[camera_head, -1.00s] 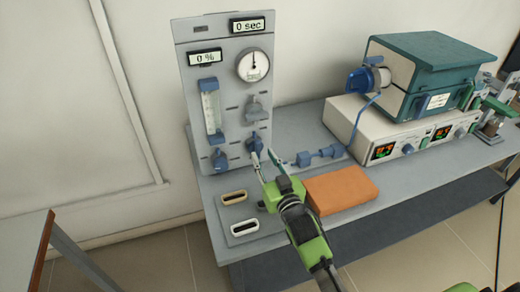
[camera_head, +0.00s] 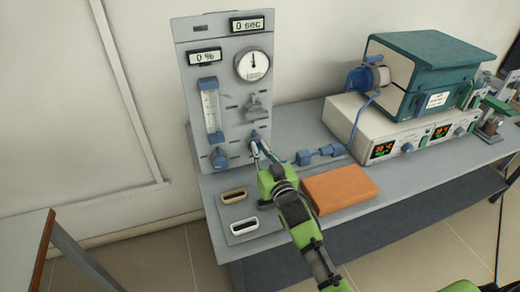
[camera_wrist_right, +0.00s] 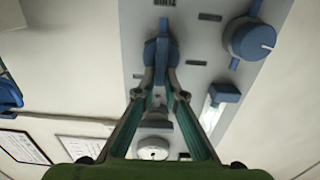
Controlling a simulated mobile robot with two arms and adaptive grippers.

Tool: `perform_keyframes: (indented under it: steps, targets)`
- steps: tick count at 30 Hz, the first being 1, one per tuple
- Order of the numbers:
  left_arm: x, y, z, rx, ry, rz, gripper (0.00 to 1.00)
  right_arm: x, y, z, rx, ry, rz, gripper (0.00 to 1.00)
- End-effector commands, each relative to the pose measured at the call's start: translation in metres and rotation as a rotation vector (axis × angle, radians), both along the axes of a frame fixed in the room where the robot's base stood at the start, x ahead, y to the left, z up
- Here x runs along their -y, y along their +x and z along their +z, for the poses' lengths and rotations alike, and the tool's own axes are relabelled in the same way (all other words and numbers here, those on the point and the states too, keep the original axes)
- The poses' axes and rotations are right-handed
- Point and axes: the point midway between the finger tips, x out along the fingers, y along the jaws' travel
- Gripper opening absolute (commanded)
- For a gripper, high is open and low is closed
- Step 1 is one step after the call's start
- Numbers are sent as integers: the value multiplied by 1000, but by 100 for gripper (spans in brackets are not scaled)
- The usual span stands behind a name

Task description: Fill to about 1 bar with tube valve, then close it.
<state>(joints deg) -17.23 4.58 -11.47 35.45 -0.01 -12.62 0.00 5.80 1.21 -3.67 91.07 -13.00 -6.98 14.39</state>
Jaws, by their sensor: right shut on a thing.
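My right gripper (camera_head: 257,149) reaches up to the grey panel (camera_head: 183,120) and is shut on the blue lower-right valve knob (camera_head: 252,137). In the right wrist view the two fingers of the gripper (camera_wrist_right: 160,90) lie on either side of that knob (camera_wrist_right: 157,48). The round gauge (camera_head: 253,65) has its needle near the top; its marks are too small to read. I cannot tell how far the valve is turned. My left gripper is not in view.
The panel's displays read 0 % (camera_head: 205,57) and 0 sec (camera_head: 247,25). Another blue knob (camera_head: 220,158) sits at lower left, below a flow tube (camera_head: 211,108). An orange block (camera_head: 340,188) and a furnace (camera_head: 425,75) stand on the bench to the right.

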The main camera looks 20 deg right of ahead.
Motion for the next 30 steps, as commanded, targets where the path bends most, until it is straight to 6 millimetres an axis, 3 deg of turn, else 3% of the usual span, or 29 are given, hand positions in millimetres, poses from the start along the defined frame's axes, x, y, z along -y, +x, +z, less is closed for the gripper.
perform_keyframes:
  steps: [11,30]
  targets:
    - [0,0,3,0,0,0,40,-3,0,0,4,-131,0,0]
    - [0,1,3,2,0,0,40,-14,-1,-7,23,-717,1,0]
